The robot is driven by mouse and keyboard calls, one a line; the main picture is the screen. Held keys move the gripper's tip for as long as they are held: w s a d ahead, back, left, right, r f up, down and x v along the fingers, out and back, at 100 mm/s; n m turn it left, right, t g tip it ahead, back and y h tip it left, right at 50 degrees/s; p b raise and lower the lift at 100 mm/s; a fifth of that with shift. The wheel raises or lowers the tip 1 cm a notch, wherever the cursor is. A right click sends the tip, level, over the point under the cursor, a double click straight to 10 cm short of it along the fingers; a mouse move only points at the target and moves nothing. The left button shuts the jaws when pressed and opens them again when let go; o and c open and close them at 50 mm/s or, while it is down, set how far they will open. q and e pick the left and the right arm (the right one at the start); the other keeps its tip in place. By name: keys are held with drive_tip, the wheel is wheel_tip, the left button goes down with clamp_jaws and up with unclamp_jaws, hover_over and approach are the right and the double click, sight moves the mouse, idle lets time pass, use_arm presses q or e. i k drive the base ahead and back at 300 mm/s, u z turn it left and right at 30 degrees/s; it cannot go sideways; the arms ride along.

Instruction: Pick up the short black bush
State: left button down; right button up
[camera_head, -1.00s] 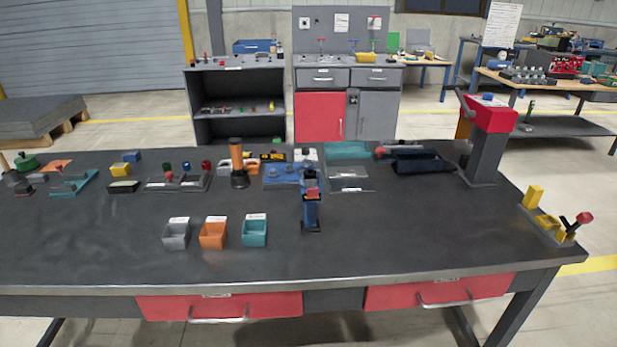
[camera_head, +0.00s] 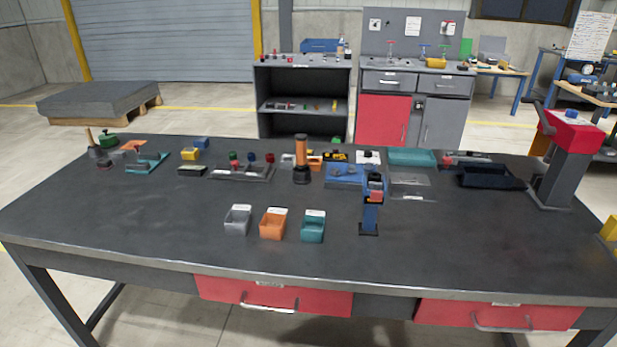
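No short black bush can be told for certain at this size. An orange upright cylinder (camera_head: 301,152) with a black base stands near the middle of the bench. A flat dark block (camera_head: 191,171) lies to its left. A grey rack (camera_head: 240,174) holds several small coloured-top parts, too small to make out. A blue tray (camera_head: 345,174) with small dark pieces sits right of the cylinder. Neither of my grippers shows in the view.
Three small bins, grey (camera_head: 237,221), orange (camera_head: 273,224) and teal (camera_head: 313,226), stand at the workbench (camera_head: 160,235) middle. A blue upright device (camera_head: 371,210) stands beside them. A dark tray (camera_head: 489,178) and a red-topped post (camera_head: 562,160) are at right. The front left is clear.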

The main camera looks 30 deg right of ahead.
sight(373, 176)
drive_tip(key=u, duration=2.2)
drive_tip(key=k, duration=1.25)
drive_tip(key=z, duration=2.1)
